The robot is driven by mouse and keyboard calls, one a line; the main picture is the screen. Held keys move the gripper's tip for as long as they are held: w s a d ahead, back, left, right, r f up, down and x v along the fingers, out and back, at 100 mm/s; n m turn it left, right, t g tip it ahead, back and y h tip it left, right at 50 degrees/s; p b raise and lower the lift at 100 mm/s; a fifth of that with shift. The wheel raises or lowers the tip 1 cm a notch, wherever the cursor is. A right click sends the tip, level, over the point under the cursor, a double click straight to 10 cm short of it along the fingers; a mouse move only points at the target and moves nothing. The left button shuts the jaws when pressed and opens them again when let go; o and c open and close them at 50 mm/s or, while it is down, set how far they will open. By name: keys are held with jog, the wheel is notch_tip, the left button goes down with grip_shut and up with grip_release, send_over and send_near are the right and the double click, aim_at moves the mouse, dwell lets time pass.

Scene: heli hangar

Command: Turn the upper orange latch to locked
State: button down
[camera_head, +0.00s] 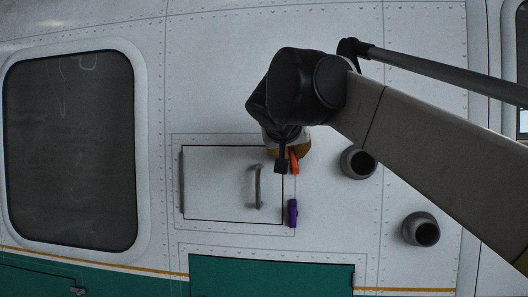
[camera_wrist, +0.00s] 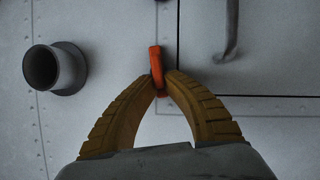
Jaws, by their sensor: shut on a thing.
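The upper orange latch (camera_head: 294,161) sits at the upper right edge of a white hatch door (camera_head: 222,188). It looks slightly tilted in the head view. In the wrist view the orange latch (camera_wrist: 155,64) extends from between the fingertips, close to the door seam. My gripper (camera_head: 284,160) reaches it from above in the head view and hides part of it. In the wrist view both yellow ribbed fingers of my gripper (camera_wrist: 162,86) close on the latch's near end. A purple latch (camera_head: 293,213) lies lower on the same door edge, roughly upright.
A grey door handle (camera_head: 258,187) is left of the latches; it also shows in the wrist view (camera_wrist: 230,30). Two round pipes (camera_head: 357,162) (camera_head: 421,229) protrude at the right. A dark window (camera_head: 70,150) is at the left. A green panel (camera_head: 270,277) lies below.

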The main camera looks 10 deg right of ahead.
jog(key=n+h, duration=0.1)
jog(key=n, duration=0.1)
jog(key=shift+w+a+f+n+h, duration=0.1)
jog(key=shift+w+a+n+h, duration=0.05)
jog(key=shift+a+n+h, duration=0.2)
jog(key=shift+w+a+f+n+t+h+b, duration=0.1)
jog(key=shift+a+f+n+t+h+b, duration=0.15)
jog(key=shift+n+h+b, duration=0.85)
jog(key=shift+s+a+f+n+t+h+p, duration=0.15)
jog(key=shift+f+n+h, duration=0.3)
jog(key=shift+n, duration=1.55)
jog(key=shift+w+a+f+n+t+h+b, duration=0.15)
jog(key=shift+n+h+b, duration=0.6)
jog(key=shift+n, duration=0.8)
jog(key=shift+d, duration=0.1)
jog(key=c, duration=1.5)
grip_release()
jog(key=shift+w+h, duration=0.1)
jog(key=shift+h, duration=0.15)
jog(key=shift+o, duration=0.2)
jog(key=v, duration=1.2)
